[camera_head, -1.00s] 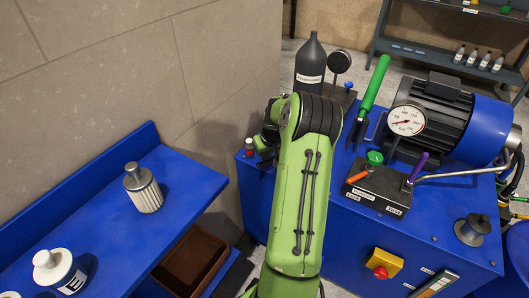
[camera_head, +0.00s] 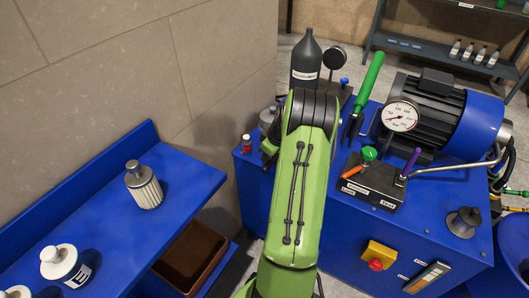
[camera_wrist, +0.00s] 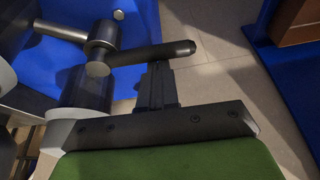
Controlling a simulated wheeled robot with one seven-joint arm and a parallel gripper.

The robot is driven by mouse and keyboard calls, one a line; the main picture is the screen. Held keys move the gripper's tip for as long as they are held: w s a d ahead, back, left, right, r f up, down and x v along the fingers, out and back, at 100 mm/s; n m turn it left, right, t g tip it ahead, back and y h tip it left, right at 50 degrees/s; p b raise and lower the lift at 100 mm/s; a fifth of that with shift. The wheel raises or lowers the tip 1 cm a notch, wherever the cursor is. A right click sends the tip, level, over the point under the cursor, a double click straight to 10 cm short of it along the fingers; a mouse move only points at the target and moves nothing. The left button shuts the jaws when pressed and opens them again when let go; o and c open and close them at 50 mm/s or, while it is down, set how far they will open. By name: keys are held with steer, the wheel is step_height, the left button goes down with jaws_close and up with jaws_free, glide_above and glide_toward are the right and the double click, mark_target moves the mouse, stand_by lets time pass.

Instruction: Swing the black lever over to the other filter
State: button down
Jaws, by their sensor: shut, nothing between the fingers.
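The black lever (camera_wrist: 155,53) shows in the wrist view as a dark rod with a rounded end, reaching right from a metal hub (camera_wrist: 103,37). A dark cylindrical housing (camera_wrist: 82,92) stands below the hub at the left, perhaps one of the filters. My gripper (camera_wrist: 157,68) has its fingers together, with tips close to the middle of the lever on its near side. I cannot tell whether they touch it. In the head view my arm hides the lever and the gripper; only a grey rounded part (camera_head: 267,117) shows left of the arm.
The blue power unit carries a motor (camera_head: 432,106), a gauge (camera_head: 400,116), a green-handled lever (camera_head: 370,82) and a dark bottle (camera_head: 305,66). A blue bench (camera_head: 190,180) with a filter element (camera_head: 143,186) is at left.

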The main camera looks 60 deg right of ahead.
steer(key=s+n, duration=0.1)
steer(key=n, duration=0.1)
steer(key=s+n+y+p, duration=0.1)
steer(key=n, duration=0.1)
steer(key=shift+s+y, duration=0.3)
steer(key=shift+s+d+n+g+y+p, duration=0.25)
steer(key=shift+s+n, duration=0.25)
steer(key=shift+n, duration=0.6)
steer(key=shift+s+d+n+g+y+p, duration=0.15)
steer(key=shift+s+n+g+y, duration=0.2)
steer(key=shift+n, duration=0.75)
steer(key=shift+s, duration=0.2)
steer(key=w+a, duration=0.1)
steer(key=w+a+r, duration=0.1)
steer(key=w, duration=0.1)
steer(key=shift+w+a+r, duration=0.15)
steer(key=shift+a, duration=0.2)
steer(key=p+v, duration=0.3)
steer(key=v, duration=0.6)
steer(key=shift+s+r+p, duration=0.15)
steer(key=shift+s+p, duration=0.1)
steer(key=shift+p, duration=0.05)
